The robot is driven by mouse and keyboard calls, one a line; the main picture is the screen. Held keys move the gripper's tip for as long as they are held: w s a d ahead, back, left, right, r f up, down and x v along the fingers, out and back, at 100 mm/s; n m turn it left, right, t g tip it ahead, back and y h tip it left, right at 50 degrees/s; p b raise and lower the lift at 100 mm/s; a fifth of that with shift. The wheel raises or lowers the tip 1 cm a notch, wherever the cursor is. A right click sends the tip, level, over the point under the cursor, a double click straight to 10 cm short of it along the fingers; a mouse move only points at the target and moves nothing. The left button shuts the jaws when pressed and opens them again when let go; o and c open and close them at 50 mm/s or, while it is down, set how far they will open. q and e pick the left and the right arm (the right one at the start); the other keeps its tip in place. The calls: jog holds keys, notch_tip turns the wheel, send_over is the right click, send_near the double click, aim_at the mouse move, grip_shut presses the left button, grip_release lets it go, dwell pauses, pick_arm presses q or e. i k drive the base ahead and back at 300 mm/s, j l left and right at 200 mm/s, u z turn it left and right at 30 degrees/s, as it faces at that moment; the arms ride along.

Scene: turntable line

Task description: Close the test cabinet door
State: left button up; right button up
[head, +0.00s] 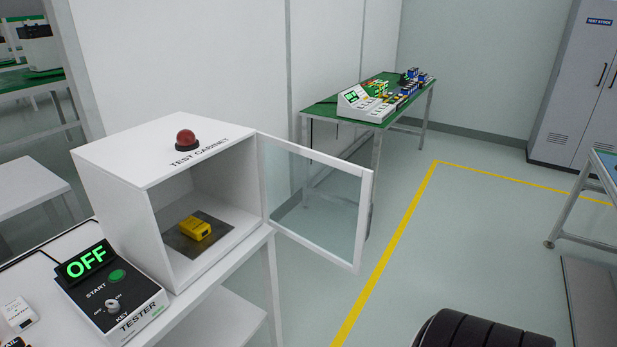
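The white test cabinet (135,157) stands on a white bench at the left, with a red dome lamp (186,139) on top. Its door (364,222), a clear pane in a white frame, hangs open to the right from the cabinet's right front edge. A yellow device (196,228) sits inside on a dark grey plate (222,229). The cabinet front is uncovered. Neither of my grippers shows in the head view.
A tester box (137,302) with a green "OFF" display (86,262), start button and key switch stands on the bench before the cabinet. A green table (379,117) with equipment is behind the door. Floor right of the door is clear, with a yellow line (392,241).

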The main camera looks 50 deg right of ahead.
aim_at(365, 207)
jog(key=l+u, duration=0.1)
jog(key=l, duration=0.45)
jog(key=l+u, duration=0.1)
jog(key=l, duration=0.5)
jog(key=l+u, duration=0.15)
jog(key=l, duration=0.4)
jog(key=l+u, duration=0.1)
jog(key=l, duration=0.45)
jog(key=k+l+u, duration=0.1)
jog(key=l, duration=0.45)
jog(key=k+l+u, duration=0.1)
jog(key=l, duration=0.45)
jog(key=k+l+u, duration=0.1)
jog(key=l, duration=0.45)
